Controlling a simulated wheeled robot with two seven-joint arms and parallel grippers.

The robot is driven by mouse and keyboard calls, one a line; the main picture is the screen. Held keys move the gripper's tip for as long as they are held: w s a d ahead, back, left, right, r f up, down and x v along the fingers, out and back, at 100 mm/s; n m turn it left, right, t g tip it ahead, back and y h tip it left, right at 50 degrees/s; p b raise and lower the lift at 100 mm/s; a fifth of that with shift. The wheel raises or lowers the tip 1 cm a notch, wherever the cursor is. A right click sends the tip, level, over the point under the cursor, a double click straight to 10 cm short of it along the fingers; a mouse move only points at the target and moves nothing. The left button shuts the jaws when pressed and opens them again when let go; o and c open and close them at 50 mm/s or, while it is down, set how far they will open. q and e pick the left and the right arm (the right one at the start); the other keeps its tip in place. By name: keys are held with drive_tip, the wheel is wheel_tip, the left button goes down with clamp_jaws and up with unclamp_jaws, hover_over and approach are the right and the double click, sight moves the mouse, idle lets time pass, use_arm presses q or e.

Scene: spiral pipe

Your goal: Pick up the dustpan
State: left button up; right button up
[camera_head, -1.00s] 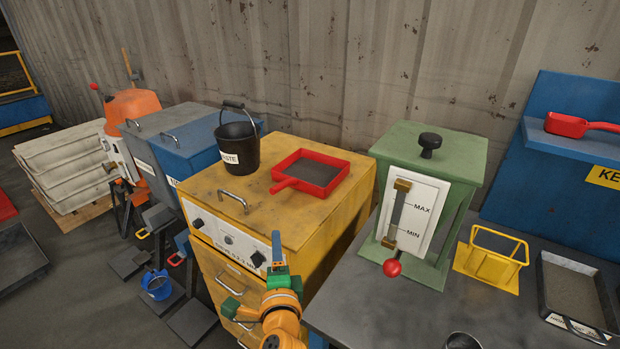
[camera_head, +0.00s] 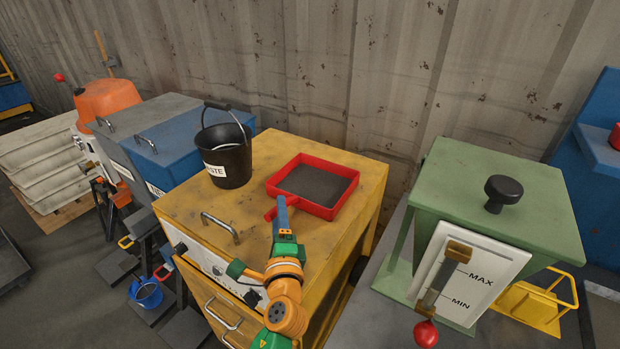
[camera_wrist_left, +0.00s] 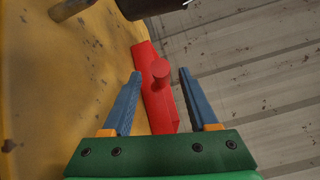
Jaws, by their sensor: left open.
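The red dustpan (camera_head: 312,206) lies flat on top of the yellow cabinet, with dark grey material inside it. Its short handle points toward the front left. In the left wrist view my left gripper (camera_wrist_left: 160,73) is open. The dustpan (camera_wrist_left: 151,100) shows edge-on there, with its handle pointing toward the camera between the two blue fingers. I see no finger closed on it. My right gripper is not in view.
A black bucket (camera_head: 227,160) with a handle stands on the yellow cabinet (camera_head: 180,215), left of the dustpan. A metal handle (camera_head: 221,227) sticks up near the cabinet's front left. A green hopper (camera_head: 490,195) stands at the right. A corrugated wall is behind.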

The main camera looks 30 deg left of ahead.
use_arm(q)
drive_tip(key=x, duration=0.2)
drive_tip(key=p+x, duration=0.1)
drive_tip(key=x, duration=0.1)
drive_tip(key=shift+w+a+r, duration=0.1)
drive_tip(key=shift+w+r, duration=0.15)
drive_tip(key=shift+w, duration=0.1)
drive_tip(key=shift+w+a+f, duration=0.25)
drive_tip(key=shift+w, duration=0.1)
drive_tip(key=shift+s+d+r, duration=0.1)
drive_tip(key=shift+s, duration=0.05)
clamp_jaws()
idle(0.6)
